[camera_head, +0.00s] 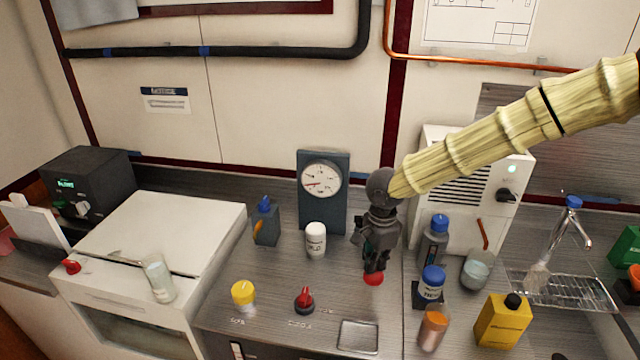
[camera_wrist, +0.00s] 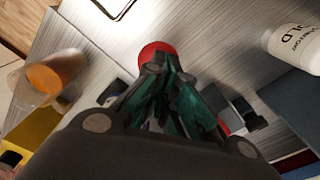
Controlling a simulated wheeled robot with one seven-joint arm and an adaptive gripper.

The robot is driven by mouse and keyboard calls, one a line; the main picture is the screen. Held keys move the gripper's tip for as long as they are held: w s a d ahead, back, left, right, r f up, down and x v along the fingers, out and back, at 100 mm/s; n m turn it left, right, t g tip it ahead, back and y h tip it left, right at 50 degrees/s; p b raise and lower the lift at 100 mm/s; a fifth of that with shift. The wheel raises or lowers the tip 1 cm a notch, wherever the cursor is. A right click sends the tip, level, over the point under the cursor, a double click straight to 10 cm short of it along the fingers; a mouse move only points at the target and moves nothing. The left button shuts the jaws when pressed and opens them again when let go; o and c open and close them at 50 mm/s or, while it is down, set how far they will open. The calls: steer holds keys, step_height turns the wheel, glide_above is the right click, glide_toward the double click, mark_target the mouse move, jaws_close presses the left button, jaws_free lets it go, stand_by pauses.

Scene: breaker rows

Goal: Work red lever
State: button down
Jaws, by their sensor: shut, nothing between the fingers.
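My gripper (camera_head: 375,264) is shut and empty, pointing down over the right part of the grey counter. A round red knob (camera_head: 373,279) sits right at its fingertips. In the wrist view the red knob (camera_wrist: 156,53) shows just beyond the shut fingers (camera_wrist: 168,78); I cannot tell whether they touch it. The gripper hides what lies under or behind the knob, so a lever shaft is not visible. A separate red turn-handle (camera_head: 305,298) on a dark base stands on the counter left of my gripper.
A dial gauge (camera_head: 322,181) stands behind. Blue-capped bottles (camera_head: 432,282), an orange-filled beaker (camera_head: 433,328) and a yellow bottle (camera_head: 503,320) crowd the right. A metal plate (camera_head: 358,337) lies in front.

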steer(key=shift+f, duration=1.4)
steer(key=shift+r, duration=0.15)
step_height(320, 180, up, 8)
steer(key=p, duration=0.8)
steer(key=shift+r+p, duration=0.2)
steer(key=shift+p, duration=0.15)
steer(key=shift+f, duration=0.2)
steer(key=shift+f+b, duration=1.1)
steer(key=shift+f, duration=3.05)
steer(key=shift+r, duration=0.1)
step_height(320, 180, up, 6)
steer(key=p, duration=0.6)
steer(key=shift+r, duration=1.25)
